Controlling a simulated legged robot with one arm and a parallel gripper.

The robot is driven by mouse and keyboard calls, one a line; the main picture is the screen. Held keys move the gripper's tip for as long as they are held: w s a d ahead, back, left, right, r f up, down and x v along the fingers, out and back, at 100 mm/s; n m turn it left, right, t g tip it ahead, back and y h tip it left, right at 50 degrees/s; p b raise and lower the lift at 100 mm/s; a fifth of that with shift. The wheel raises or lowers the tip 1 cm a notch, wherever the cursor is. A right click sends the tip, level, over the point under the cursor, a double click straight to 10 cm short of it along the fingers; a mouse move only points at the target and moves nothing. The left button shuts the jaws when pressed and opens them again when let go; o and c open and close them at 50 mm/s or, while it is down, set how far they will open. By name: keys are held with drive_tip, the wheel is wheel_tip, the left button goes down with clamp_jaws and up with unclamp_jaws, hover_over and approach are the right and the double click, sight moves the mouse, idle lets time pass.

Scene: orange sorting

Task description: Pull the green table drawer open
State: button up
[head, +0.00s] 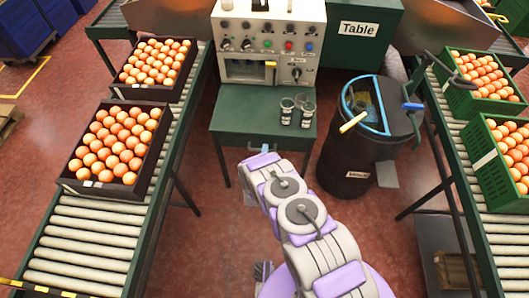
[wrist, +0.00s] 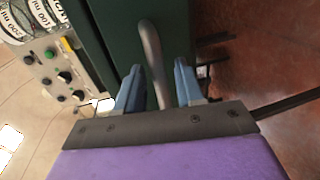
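The green table (head: 240,112) stands ahead in the middle of the head view, below a grey control machine. Its drawer cannot be told apart from the table front there, and no gap shows. In the wrist view the dark green front (wrist: 115,25) fills the upper middle, with a curved grey metal handle (wrist: 151,42) on it. My gripper (wrist: 159,66) is open, its two blue fingers on either side of the handle. Small gaps seem to show beside the bar; contact is unclear. In the head view my gripper (head: 264,149) is at the table's front edge, partly hidden by my arm.
Several small glass jars (head: 287,111) stand on the table. A dark bin (head: 350,155) with a yellow-handled tool stands close on the right. Roller conveyors with orange crates run along the left (head: 85,235) and right (head: 490,240).

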drive_tip(key=shift+w+d+f, duration=0.1)
drive_tip(key=shift+w, duration=0.6)
drive_tip(key=shift+a, duration=0.25)
drive_tip(key=shift+c, duration=0.3)
drive_tip(key=shift+d, duration=0.15)
clamp_jaws()
drive_tip(key=shift+f, duration=0.1)
